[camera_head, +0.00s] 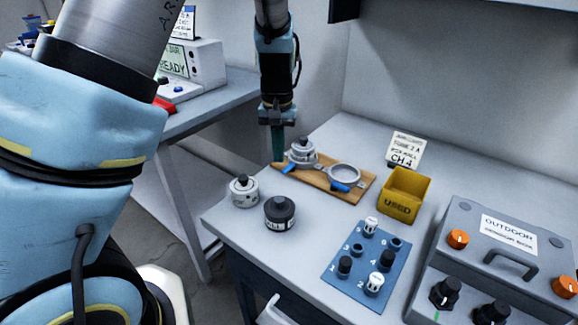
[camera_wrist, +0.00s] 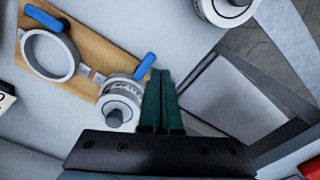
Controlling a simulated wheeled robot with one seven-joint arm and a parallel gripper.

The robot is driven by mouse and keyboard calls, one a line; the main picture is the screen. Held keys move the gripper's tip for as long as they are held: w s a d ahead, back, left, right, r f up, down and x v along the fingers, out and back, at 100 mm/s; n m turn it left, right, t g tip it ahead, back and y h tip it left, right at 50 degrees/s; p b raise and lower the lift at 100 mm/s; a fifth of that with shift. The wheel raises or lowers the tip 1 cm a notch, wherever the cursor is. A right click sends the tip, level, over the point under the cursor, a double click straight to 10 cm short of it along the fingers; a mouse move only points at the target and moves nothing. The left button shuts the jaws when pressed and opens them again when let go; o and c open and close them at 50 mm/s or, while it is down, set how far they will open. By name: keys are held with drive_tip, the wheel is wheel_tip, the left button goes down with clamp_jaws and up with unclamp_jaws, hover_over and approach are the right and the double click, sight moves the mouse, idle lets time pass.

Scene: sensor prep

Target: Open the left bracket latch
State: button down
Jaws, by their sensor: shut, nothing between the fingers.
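The left bracket (camera_head: 311,164) is a grey ring clamp on a wooden board (camera_head: 318,183). It sits around a grey cylinder with a dark knob (camera_head: 303,146). Its blue latch lever (camera_head: 289,168) sticks out at the ring's side; it also shows in the wrist view (camera_wrist: 145,66). The right bracket (camera_head: 344,174) is an empty ring with its own blue lever (camera_head: 339,187). My gripper (camera_head: 278,157) is shut and empty, pointing down at the board's left end. In the wrist view its teal fingertips (camera_wrist: 160,73) are right beside the left lever; I cannot tell whether they touch.
A white-grey canister (camera_head: 243,191) and a dark one (camera_head: 280,213) stand in front of the board. A yellow USED bin (camera_head: 403,194), a blue mat (camera_head: 342,285) with several small parts and a grey OUTDOOR box (camera_head: 487,245) stand to the right. The table's left edge is close.

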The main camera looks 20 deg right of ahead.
drive_tip(key=shift+f+b, duration=0.55)
drive_tip(key=shift+f, duration=0.3)
idle(0.6)
